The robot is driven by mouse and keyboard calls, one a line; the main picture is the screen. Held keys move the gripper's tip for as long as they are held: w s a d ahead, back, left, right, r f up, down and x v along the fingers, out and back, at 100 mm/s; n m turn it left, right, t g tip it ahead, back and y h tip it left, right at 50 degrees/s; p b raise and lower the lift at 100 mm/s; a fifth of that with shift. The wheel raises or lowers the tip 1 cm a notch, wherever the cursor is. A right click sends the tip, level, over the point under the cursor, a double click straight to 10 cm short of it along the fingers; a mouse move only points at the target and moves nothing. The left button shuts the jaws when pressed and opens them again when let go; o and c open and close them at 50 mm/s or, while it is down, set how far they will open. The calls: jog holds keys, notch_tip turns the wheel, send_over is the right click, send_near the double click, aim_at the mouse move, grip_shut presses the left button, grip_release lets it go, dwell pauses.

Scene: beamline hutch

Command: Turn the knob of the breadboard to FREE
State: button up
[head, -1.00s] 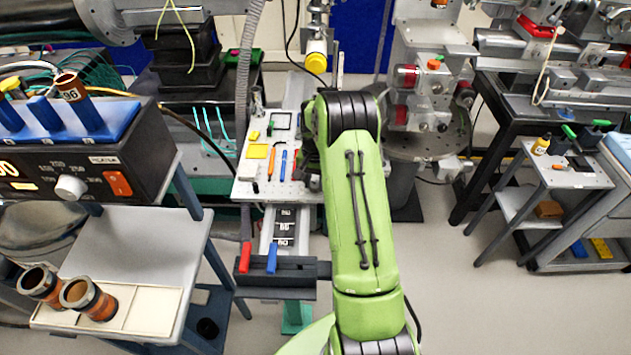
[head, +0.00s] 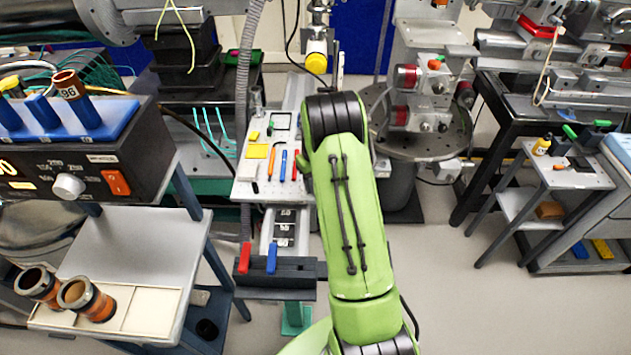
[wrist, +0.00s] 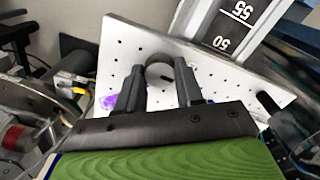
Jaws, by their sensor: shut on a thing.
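The breadboard is a white perforated plate; it shows in the head view (head: 245,190), left of my arm, and fills the middle of the wrist view (wrist: 120,45). Its knob (wrist: 160,70) is a small dark grey round part standing on the plate between my fingers in the wrist view. My gripper (wrist: 161,80) has one finger on each side of the knob and is shut on it. In the head view my arm hides both the gripper and the knob. No FREE marking or pointer position can be read.
Pens and small tools, such as a yellow pad (head: 257,151), lie on the board left of my arm. A rail with a number scale (head: 284,228) runs below it. A yellow-capped cylinder (head: 316,62) hangs behind. A round stage (head: 425,140) stands close to the right.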

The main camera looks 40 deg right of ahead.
jog(key=shift+n, duration=0.5)
jog(key=o, duration=1)
jog(key=shift+o, duration=0.2)
notch_tip(320, 180, up, 16)
jog(key=p, duration=0.2)
jog(key=shift+f, duration=0.1)
